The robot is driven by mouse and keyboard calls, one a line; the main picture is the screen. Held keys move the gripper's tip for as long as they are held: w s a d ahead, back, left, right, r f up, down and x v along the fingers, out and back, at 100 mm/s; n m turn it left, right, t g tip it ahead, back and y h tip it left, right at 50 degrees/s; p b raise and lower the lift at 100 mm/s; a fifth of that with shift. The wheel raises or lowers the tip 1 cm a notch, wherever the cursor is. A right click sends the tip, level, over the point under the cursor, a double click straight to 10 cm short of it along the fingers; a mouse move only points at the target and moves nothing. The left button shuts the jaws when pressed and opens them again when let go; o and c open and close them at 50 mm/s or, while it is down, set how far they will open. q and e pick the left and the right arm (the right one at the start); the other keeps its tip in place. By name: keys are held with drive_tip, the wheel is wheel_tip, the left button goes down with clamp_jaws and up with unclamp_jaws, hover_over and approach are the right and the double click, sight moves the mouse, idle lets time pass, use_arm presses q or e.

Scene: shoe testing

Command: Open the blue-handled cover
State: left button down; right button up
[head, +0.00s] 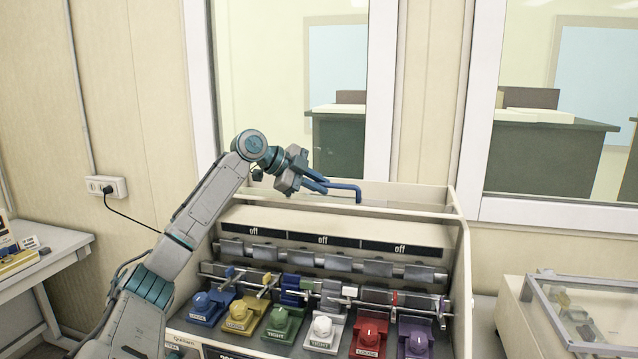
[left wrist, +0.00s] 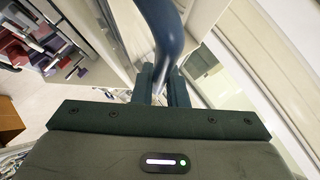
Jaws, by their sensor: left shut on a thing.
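The blue handle (head: 345,187) is a bent bar at the top back of the shoe-testing machine (head: 455,260). My left gripper (head: 318,184) is shut on it. In the left wrist view the blue handle (left wrist: 163,35) runs between the two fingers of the gripper (left wrist: 160,88). A pale, partly see-through panel (head: 405,194) stands along the machine's top beside the handle; it seems to be the cover. I cannot tell how the handle joins it. The machine's front is uncovered, with a row of grey levers and coloured shoe-like blocks showing. My right gripper is not in view.
A black strip (head: 323,240) marked "off" crosses the machine. A window wall stands close behind it. A glass-topped case (head: 590,310) is at the right. A table (head: 35,270) and a wall socket (head: 105,187) with a cable are at the left.

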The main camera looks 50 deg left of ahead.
use_arm(q)
drive_tip(key=c, duration=1.5)
unclamp_jaws()
drive_tip(key=shift+w+f, duration=0.1)
drive_tip(key=shift+f, duration=0.2)
drive_tip(key=shift+o, duration=0.2)
drive_tip(key=shift+w+a, duration=0.15)
drive_tip(key=shift+r, duration=0.1)
drive_tip(key=shift+s+a+r+b, duration=0.15)
drive_tip(key=shift+s+a+b, duration=0.1)
drive_tip(key=shift+s+b, duration=0.2)
drive_tip(key=b+v, duration=0.4)
drive_tip(key=v, duration=0.5)
drive_tip(key=shift+s+r, duration=0.3)
drive_tip(key=shift+r, duration=0.05)
